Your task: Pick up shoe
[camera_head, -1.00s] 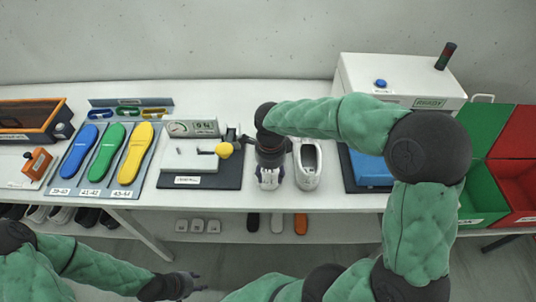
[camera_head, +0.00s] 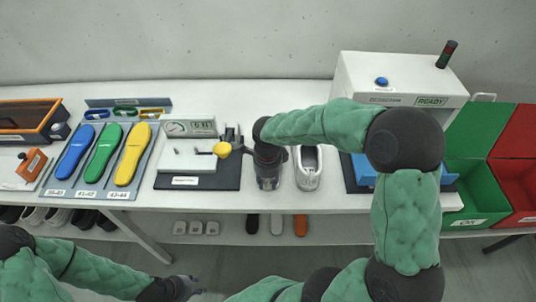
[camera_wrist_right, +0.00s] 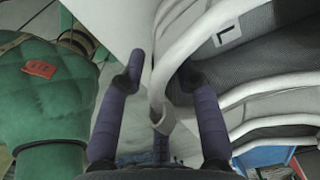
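A white shoe (camera_head: 308,168) with a dark opening stands on the white table, right of the middle in the head view. My right gripper (camera_head: 268,184) points down just left of it.
Left of the right gripper are a press-like device (camera_head: 190,165) with a yellow knob and a rack of blue, green and yellow insoles (camera_head: 103,155). A white machine (camera_head: 395,80) and green (camera_head: 470,185) and red bins (camera_head: 512,185) stand right. More shoes lie on the shelf below.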

